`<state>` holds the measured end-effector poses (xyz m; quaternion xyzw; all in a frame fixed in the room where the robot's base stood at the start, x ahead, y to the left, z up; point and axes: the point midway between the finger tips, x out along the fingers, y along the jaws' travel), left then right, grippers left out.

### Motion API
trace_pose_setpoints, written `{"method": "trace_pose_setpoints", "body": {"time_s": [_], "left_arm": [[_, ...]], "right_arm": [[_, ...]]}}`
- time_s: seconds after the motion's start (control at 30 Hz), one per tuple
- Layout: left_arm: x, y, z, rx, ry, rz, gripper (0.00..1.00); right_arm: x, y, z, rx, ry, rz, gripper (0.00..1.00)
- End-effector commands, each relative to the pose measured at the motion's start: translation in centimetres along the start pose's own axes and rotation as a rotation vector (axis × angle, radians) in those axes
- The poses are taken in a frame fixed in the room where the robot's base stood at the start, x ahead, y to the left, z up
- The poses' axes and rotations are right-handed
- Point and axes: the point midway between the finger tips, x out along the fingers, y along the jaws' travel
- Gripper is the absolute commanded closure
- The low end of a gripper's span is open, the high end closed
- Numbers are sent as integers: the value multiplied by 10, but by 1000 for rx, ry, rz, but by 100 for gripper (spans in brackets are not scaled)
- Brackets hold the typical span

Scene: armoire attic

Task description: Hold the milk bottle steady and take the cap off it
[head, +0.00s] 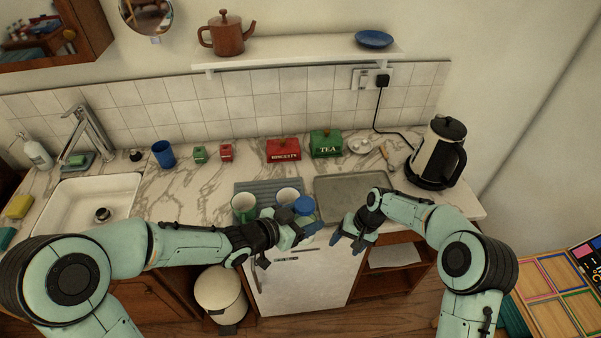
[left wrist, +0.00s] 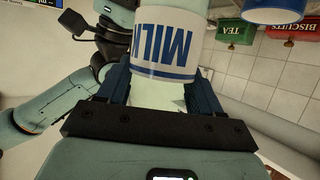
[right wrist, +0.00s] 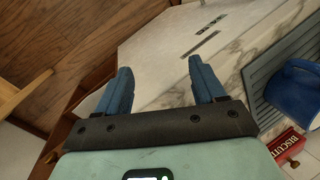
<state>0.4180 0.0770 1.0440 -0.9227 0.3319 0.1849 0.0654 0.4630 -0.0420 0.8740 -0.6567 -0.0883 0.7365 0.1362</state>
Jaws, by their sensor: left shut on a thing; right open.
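The milk bottle has a white label with blue bands and MILK lettering, seen in the left wrist view (left wrist: 163,45). My left gripper (left wrist: 163,88) is shut on the bottle, with one finger on each side. In the head view, my left gripper (head: 305,231) holds it in front of the counter edge. A round blue top (head: 304,205), apparently the cap, shows above the fingers. The cap is out of frame in the left wrist view. My right gripper (head: 348,240) is open and empty, to the right of the bottle and apart from it. Its spread fingers show in the right wrist view (right wrist: 160,70).
A kettle (head: 437,155) stands at far right. The red biscuits box (head: 283,152) is farther back.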

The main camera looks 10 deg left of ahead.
Motion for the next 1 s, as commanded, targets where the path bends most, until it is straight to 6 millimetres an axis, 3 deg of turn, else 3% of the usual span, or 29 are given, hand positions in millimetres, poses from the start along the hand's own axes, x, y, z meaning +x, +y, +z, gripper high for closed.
{"method": "trace_pose_setpoints", "body": {"time_s": [0.1,0.33,0.47,0.6,0.7,0.83,1.0], "left_arm": [[0,0,-1,1,2,0,100],[0,0,-1,1,2,0,100],[0,0,-1,1,2,0,100],[0,0,-1,1,2,0,100],[0,0,-1,1,2,0,100],[0,0,-1,1,2,0,100],[0,0,-1,1,2,0,100]], "right_arm": [[-51,-34,-19,14,45,26,31],[-152,-85,-33,122,151,75,31],[-213,-109,-28,219,219,90,31],[-271,-136,-6,345,273,101,31],[-286,-165,25,411,262,139,31],[-273,-195,57,420,221,214,31],[-260,-214,80,409,193,273,31]]}}
